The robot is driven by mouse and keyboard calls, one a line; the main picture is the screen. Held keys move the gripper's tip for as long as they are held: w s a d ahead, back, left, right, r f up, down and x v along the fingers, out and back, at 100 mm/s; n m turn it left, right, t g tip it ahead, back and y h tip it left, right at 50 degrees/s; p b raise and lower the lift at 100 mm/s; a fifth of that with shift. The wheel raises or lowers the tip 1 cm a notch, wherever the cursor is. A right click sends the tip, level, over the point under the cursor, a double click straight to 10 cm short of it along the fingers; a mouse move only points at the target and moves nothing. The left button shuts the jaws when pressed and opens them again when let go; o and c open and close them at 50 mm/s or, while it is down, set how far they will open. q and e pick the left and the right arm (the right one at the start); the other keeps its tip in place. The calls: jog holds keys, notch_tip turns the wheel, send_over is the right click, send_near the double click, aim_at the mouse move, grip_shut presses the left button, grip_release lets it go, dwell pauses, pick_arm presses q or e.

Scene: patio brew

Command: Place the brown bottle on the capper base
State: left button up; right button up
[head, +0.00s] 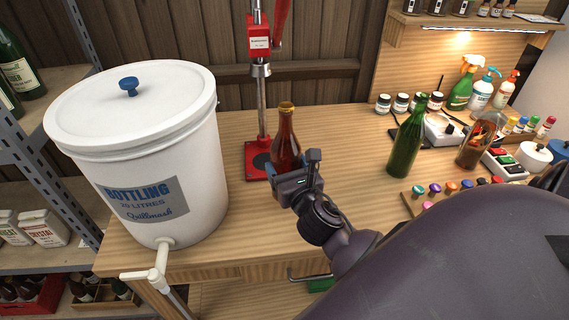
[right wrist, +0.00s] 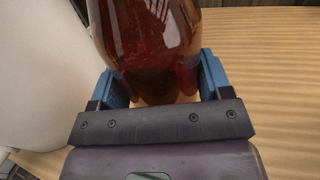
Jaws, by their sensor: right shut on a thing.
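The brown bottle (head: 286,138) is upright between the fingers of my right gripper (head: 287,170) in the head view. In the right wrist view the bottle (right wrist: 150,45) fills the space between the blue fingers of the gripper (right wrist: 165,80), which is shut on it. The capper has a red base (head: 256,160) with a dark round pad, a metal post and a red head (head: 260,42). The bottle stands in front of and to the right of the base in the picture. Whether its bottom touches anything is hidden by the gripper. My left gripper is not in view.
A large white bottling bucket (head: 150,165) with a tap stands close to the left of the capper. Bare wooden bench (head: 340,135) lies between the brown and green bottles.

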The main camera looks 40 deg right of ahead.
aim_at(282, 164)
jog(key=f+x, duration=0.1)
jog(key=x, duration=1.4)
jog(key=shift+b, duration=0.4)
jog(key=shift+w+f, duration=0.1)
jog(key=shift+f, duration=0.2)
jog(key=o, duration=1.5)
jog(key=shift+f, duration=0.1)
jog(key=v, duration=1.2)
